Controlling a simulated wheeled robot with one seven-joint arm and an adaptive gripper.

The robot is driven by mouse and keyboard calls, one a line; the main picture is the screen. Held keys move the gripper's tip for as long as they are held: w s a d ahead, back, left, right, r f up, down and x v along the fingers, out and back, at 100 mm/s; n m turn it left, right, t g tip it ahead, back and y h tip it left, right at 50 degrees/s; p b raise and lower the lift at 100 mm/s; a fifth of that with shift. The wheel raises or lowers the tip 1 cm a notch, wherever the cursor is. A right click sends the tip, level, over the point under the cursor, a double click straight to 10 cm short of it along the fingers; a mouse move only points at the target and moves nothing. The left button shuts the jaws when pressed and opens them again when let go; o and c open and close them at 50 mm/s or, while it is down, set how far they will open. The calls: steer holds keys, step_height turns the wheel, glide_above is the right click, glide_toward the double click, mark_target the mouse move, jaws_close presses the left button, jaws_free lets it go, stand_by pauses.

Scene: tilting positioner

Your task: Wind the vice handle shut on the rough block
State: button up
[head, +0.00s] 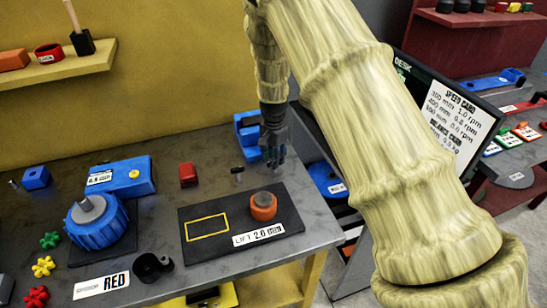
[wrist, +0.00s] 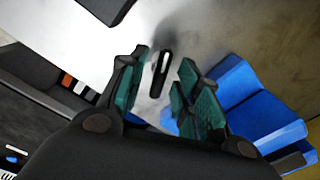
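A blue vice-like body (head: 246,128) stands at the back right of the bench, partly hidden behind my gripper. It also shows in the wrist view (wrist: 245,95), right of the fingers. A small dark T-shaped piece (head: 237,172), which looks like the handle, stands in front of it. In the wrist view a dark bar with a pale stripe (wrist: 161,70), likely the same piece, appears beyond and between the fingers, apart from them. My gripper (head: 275,160) points down beside the blue body; its teal fingers (wrist: 163,92) are open and empty. I cannot make out the rough block.
A dark mat (head: 290,222) with an orange-and-grey round part (head: 263,206) lies in front. A red block (head: 188,173), a blue box (head: 125,175) and a blue rotary unit (head: 97,222) stand left. The bench's right edge is close to my gripper; a dark display board (head: 455,120) stands beyond.

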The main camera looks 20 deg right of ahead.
step_height(320, 180, up, 12)
stand_by(0.6)
steer(key=o, duration=0.9)
steer(key=shift+s+n+p, duration=0.1)
steer(key=shift+n+p, duration=0.2)
steer(key=shift+n, duration=0.5)
steer(key=shift+o, duration=0.2)
steer(key=shift+f+n+p, duration=1.3)
steer(key=shift+f+n, duration=0.7)
steer(key=shift+n, duration=0.85)
steer(key=shift+f+n+p, duration=1.25)
steer(key=shift+f+n, duration=0.8)
steer(key=shift+n, duration=0.75)
steer(key=shift+f+n+p, duration=1.3)
steer(key=shift+f+n, duration=0.7)
steer(key=shift+n, duration=0.85)
